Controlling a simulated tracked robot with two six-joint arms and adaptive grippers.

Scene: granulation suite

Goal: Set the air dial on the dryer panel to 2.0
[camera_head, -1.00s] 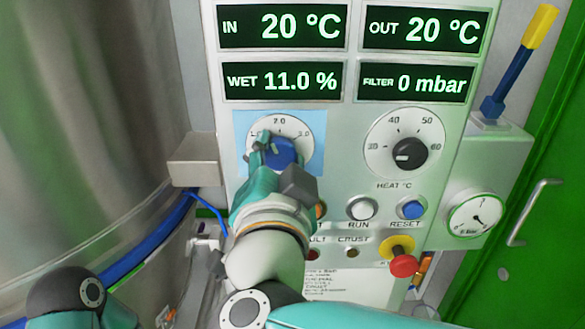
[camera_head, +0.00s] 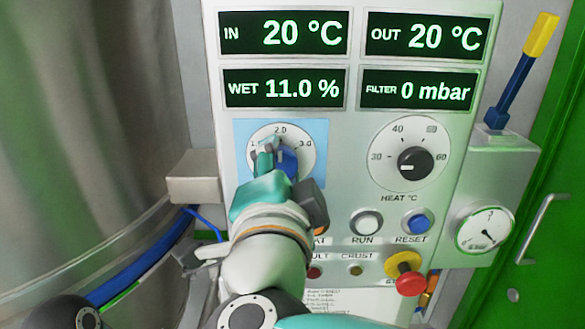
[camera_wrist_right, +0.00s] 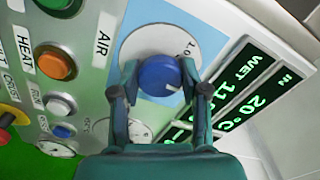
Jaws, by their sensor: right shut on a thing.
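The air dial is a white round scale (camera_head: 301,143) on a light blue square, marked 1.0, 2.0 and 3.0, with a blue knob (camera_head: 289,163) at its middle. My right gripper (camera_head: 275,151) is shut on the knob and hides part of it and the left of the scale. In the wrist view the two fingers (camera_wrist_right: 152,80) stand on either side of the blue knob (camera_wrist_right: 157,72). A white pointer mark shows on the knob's lower right there; I cannot read its exact setting. My left gripper is not in view.
The heat dial (camera_head: 414,163) is right of the air dial. Below are the run button (camera_head: 366,222), the blue reset button (camera_head: 417,222) and a red stop button (camera_head: 410,283). A grey box (camera_head: 193,178) juts out left of the panel. Four displays sit above.

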